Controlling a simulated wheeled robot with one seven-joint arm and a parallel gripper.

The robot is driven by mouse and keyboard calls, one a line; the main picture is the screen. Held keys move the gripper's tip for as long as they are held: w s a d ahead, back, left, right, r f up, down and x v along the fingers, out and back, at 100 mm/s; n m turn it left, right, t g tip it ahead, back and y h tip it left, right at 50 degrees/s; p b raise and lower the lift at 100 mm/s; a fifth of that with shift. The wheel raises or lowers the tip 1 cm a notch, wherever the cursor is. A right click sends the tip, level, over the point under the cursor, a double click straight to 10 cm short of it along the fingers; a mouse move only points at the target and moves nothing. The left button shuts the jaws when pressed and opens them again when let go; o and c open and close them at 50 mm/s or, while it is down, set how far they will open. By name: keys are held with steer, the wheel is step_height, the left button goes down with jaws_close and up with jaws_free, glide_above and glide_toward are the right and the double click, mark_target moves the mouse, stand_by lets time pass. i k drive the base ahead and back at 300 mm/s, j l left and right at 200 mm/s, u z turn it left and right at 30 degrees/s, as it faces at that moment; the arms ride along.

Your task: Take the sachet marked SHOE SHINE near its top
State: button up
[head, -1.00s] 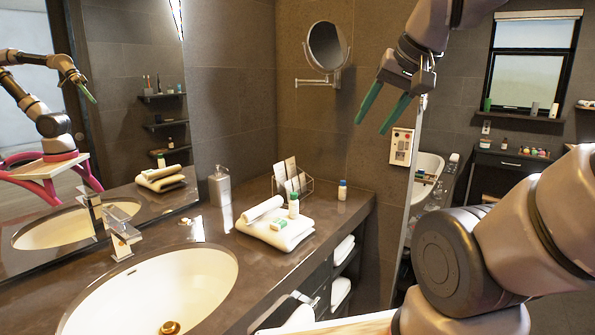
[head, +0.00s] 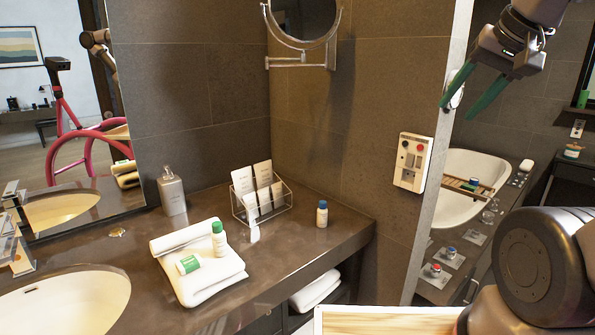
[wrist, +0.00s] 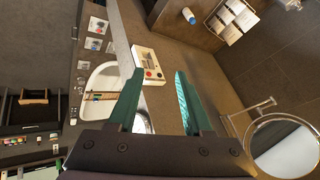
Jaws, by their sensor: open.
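A wire rack (head: 290,206) stands on the counter near the back corner and holds several white upright sachets (head: 263,175). Their print is too small to read, so I cannot tell which is marked SHOE SHINE. The rack also shows at the top right of the wrist view, with its sachets (wrist: 235,12). My gripper (head: 457,111) is open and empty, with green fingers. It is high up at the right, well apart from the rack. Both fingers also show in the wrist view (wrist: 159,72).
A blue-capped bottle (head: 322,214) stands right of the rack, a soap dispenser (head: 172,192) left. A folded towel (head: 215,280) with a green-capped bottle (head: 219,240) and small box (head: 188,264) lies in front. A round mirror (head: 300,20) hangs above; a wall panel (head: 412,162) is right.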

mark_target(263, 170)
steer(key=i+l+u, duration=0.15)
steer(key=u, duration=0.25)
steer(key=l+u, duration=0.4)
steer(key=i+l+u, duration=0.1)
steer(key=l+u, duration=0.35)
steer(key=i+j+u, duration=0.25)
steer(key=i, duration=0.2)
steer(key=l, duration=0.1)
